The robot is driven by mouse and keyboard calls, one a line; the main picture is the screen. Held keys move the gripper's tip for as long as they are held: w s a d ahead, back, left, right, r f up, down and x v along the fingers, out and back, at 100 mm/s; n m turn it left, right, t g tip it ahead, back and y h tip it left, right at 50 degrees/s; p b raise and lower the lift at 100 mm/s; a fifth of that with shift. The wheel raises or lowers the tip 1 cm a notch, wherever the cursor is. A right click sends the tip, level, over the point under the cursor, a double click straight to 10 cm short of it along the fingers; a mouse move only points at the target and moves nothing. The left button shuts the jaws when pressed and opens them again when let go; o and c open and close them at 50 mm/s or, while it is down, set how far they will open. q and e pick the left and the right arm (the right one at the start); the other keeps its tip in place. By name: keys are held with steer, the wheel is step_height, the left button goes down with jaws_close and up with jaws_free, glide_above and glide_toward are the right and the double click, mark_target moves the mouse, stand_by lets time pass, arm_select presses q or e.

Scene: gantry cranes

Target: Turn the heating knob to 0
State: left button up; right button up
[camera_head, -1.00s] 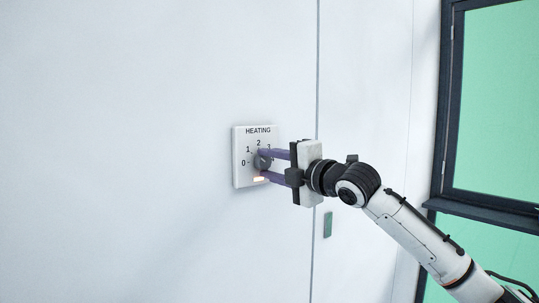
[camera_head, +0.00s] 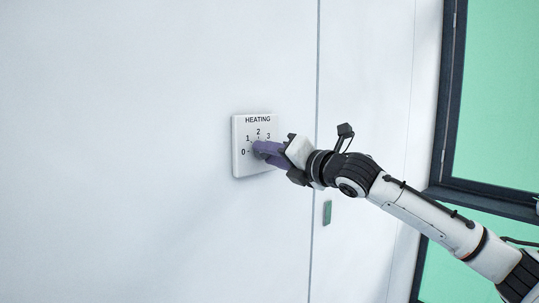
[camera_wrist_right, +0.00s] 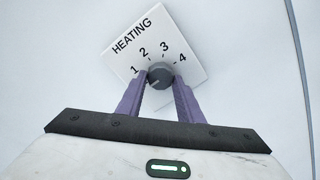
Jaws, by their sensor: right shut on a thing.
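A white square panel labelled HEATING (camera_head: 242,165) is on the wall, with numbers around a round dark grey knob. The knob (camera_wrist_right: 159,74) shows between the purple fingers in the right wrist view; in the head view it is mostly hidden by them. A light mark on it seems to point to the lower left in the wrist view. The 0 label shows at the panel's left in the head view but not in the wrist view. My right gripper (camera_head: 262,150) is shut on the knob, one finger on each side. My left gripper is not in view.
The white wall (camera_head: 120,150) is bare left of the panel. A vertical seam and a small green plate (camera_head: 327,212) lie to the right. A dark-framed window (camera_head: 500,100) is at the far right.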

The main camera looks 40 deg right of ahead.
steer(key=shift+f, duration=0.2)
stand_by(0.3)
steer(key=o, duration=0.9)
steer(key=shift+o, duration=0.8)
steer(key=shift+r, duration=0.15)
steer(key=s+b, duration=0.3)
steer(key=s, duration=0.7)
steer(key=shift+s+d, duration=0.15)
steer(key=shift+d, duration=0.2)
